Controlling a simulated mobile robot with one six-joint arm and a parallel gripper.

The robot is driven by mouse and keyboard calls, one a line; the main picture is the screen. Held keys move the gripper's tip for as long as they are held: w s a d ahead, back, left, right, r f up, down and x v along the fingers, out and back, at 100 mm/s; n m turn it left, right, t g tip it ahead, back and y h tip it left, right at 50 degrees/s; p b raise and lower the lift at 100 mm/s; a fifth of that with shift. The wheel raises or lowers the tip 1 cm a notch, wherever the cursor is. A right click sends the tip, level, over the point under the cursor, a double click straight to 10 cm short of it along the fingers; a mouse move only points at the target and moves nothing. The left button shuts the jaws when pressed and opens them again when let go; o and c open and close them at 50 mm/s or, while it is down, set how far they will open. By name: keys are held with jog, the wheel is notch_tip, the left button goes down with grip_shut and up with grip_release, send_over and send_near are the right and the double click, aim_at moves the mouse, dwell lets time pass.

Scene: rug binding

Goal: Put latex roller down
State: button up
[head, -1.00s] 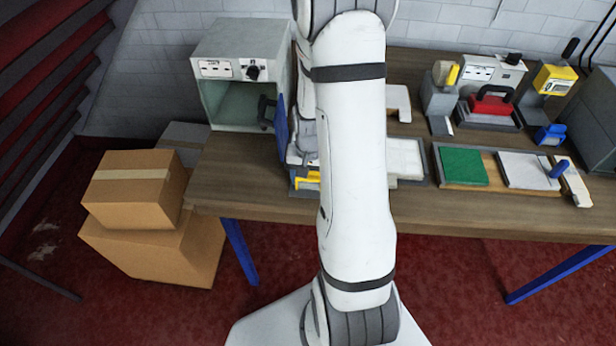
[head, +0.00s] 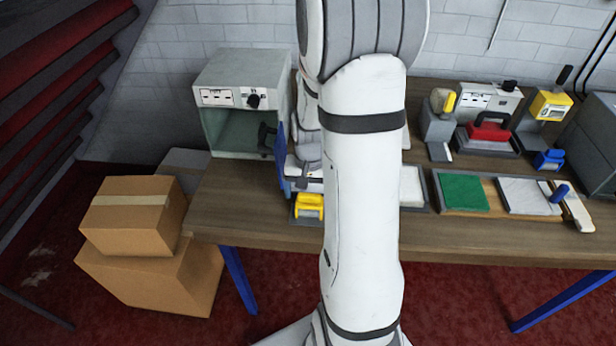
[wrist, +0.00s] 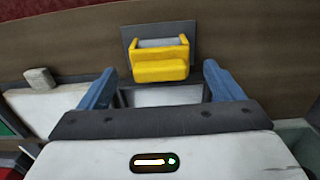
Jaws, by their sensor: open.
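The latex roller (head: 309,206) is yellow with a pale cylinder. It rests near the front edge of the workbench, on a dark grey pad (head: 296,219). In the wrist view the roller (wrist: 161,68) sits on the same grey pad (wrist: 130,39), just beyond my fingertips. My gripper (wrist: 160,85) is open, with one blue finger on each side and nothing between them. The roller is apart from both fingers. In the head view my arm hides most of the gripper.
An open-fronted grey oven-like box (head: 240,100) stands behind on the left. A white tray (head: 414,188) and a green pad (head: 461,192) lie to the right. Machines (head: 487,115) stand at the back right. Cardboard boxes (head: 133,215) are stacked on the floor at left.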

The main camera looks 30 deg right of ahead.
notch_tip(320, 180, up, 6)
jog(key=shift+r, duration=0.15)
jog(key=s+a+r+n+t, duration=0.3)
jog(key=s+a+r+n, duration=0.4)
jog(key=s+a+r, duration=0.5)
jog(key=shift+s+a+r+t, duration=0.15)
jog(key=shift+s+a+t, duration=0.15)
jog(key=shift+s, duration=0.1)
